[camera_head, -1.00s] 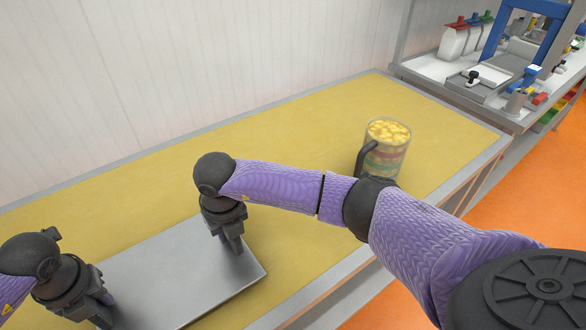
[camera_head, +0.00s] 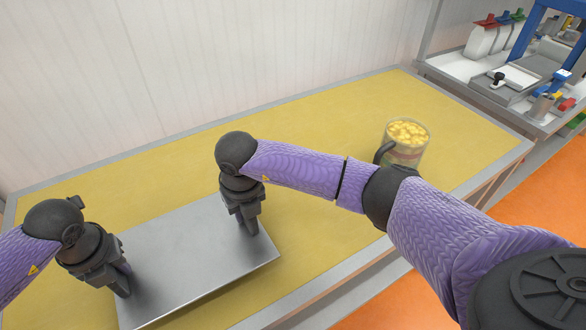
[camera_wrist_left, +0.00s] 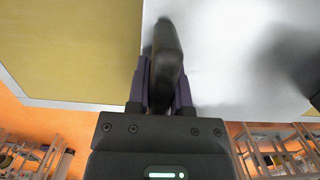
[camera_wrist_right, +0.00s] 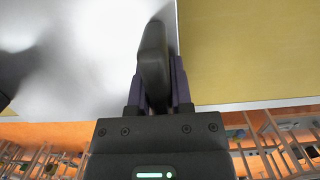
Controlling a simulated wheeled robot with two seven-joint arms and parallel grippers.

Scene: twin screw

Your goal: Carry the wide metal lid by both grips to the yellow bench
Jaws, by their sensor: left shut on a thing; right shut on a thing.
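The wide metal lid (camera_head: 190,255) is a flat silver sheet over the near left part of the yellow bench (camera_head: 320,150). I cannot tell whether it touches the bench top or hangs just above it. My left gripper (camera_head: 122,284) is shut on the lid's dark left grip (camera_wrist_left: 167,55). My right gripper (camera_head: 247,226) is shut on the dark right grip (camera_wrist_right: 153,60). The jaws partly hide both grips in the head view. The lid also shows bright in the left wrist view (camera_wrist_left: 225,60) and the right wrist view (camera_wrist_right: 90,70).
A clear jug (camera_head: 404,145) with yellow pieces and a dark handle stands on the bench, right of my right forearm. The bench's back middle is clear.

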